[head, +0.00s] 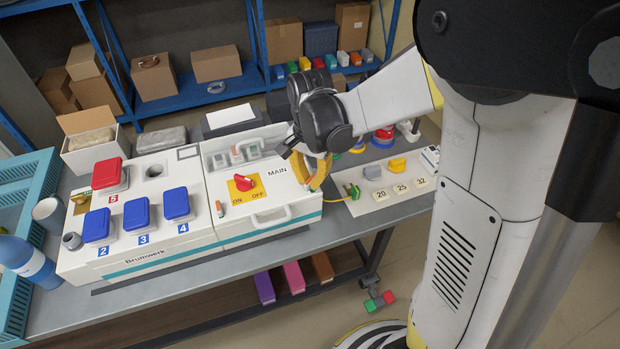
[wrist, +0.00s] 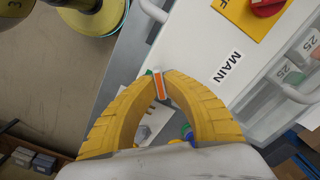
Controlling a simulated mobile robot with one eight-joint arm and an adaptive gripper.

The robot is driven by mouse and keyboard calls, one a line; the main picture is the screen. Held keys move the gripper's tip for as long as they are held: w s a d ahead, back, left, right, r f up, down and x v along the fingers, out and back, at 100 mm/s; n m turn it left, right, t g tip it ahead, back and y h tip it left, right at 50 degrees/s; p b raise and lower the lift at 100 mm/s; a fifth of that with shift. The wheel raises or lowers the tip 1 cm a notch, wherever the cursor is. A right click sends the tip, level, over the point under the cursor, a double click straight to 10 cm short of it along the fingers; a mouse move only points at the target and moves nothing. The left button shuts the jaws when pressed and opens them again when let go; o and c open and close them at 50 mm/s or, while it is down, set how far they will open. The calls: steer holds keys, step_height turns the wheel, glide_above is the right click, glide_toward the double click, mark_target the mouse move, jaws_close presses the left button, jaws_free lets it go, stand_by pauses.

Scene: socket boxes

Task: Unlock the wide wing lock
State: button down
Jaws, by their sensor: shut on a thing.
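The white MAIN box (head: 262,218) stands on the bench, with a red rotary switch (head: 246,182) on a yellow ON/OFF plate. A small orange-and-white wing lock (head: 219,208) sits at the left of its front panel. My gripper (head: 314,187) is at the box's right edge, its yellow fingers pointing down. In the wrist view its fingertips (wrist: 164,82) are closed around another orange-and-white wing lock (wrist: 160,86), beside the MAIN label. In the head view the fingers hide this lock. I cannot tell which of the two is the wide one.
A light-grey handle (head: 270,217) sticks out of the panel's front. Left is a box section with a red lid (head: 109,175) and several blue lids (head: 136,219). Right is a white board (head: 380,188) with plugs and number tags. The bench's front edge is clear.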

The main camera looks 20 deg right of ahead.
mark_target(310, 180)
steer(key=n, duration=0.5)
steer(key=shift+n, duration=2.5)
steer(key=c, duration=1.5)
jaws_free()
step_height(310, 180, up, 12)
